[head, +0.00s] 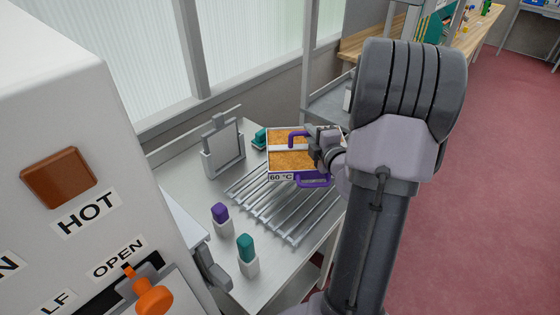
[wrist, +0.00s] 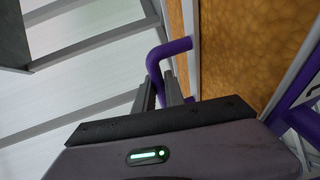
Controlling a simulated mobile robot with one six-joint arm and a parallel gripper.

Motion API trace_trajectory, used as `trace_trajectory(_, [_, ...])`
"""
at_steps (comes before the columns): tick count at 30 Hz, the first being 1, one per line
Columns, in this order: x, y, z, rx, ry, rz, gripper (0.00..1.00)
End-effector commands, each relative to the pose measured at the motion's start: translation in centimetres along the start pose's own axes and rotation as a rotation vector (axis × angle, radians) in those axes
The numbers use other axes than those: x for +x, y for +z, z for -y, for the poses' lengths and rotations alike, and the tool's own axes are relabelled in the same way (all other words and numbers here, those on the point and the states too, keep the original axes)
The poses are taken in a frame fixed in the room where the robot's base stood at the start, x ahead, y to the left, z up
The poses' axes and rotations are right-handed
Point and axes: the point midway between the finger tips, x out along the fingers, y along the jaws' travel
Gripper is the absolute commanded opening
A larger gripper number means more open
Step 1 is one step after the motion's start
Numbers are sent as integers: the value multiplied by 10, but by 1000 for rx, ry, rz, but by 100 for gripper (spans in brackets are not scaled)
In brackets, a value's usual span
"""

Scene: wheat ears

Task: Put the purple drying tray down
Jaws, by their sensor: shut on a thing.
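The purple drying tray (head: 290,143) has white walls, purple handles, golden-brown contents and a "60 °C" label. In the head view it is over the far part of a metal rod rack (head: 283,203); I cannot tell whether it touches the rods. My gripper (head: 318,143) is shut on the tray's purple handle, which also shows between the fingers in the wrist view (wrist: 165,58). The tray's golden contents fill the upper right there. My arm hides the tray's right side in the head view.
A grey upright stand (head: 223,145) is left of the tray, with a teal item (head: 260,138) behind. Purple-topped (head: 221,217) and teal-topped (head: 247,255) holders stand near the rack's left front. A white oven-like machine (head: 80,130) marked "HOT" fills the left. The rack's near part is bare.

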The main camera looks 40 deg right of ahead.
Motion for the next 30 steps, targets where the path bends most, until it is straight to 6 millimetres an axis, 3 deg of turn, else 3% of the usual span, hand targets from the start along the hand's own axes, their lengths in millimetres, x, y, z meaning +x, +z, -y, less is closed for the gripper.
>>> trace_trajectory(5, [2,1,12,1,1,0,0])
trace_trajectory(10, [11,4,56,2,-1,0,0])
trace_trajectory(18, [19,6,101,1,0,-1,0])
trace_trajectory(28, [19,7,101,-1,2,0,0])
trace_trajectory(29, [19,6,101,-1,0,-1,20])
trace_trajectory(30, [19,6,101,-1,0,-1,28])
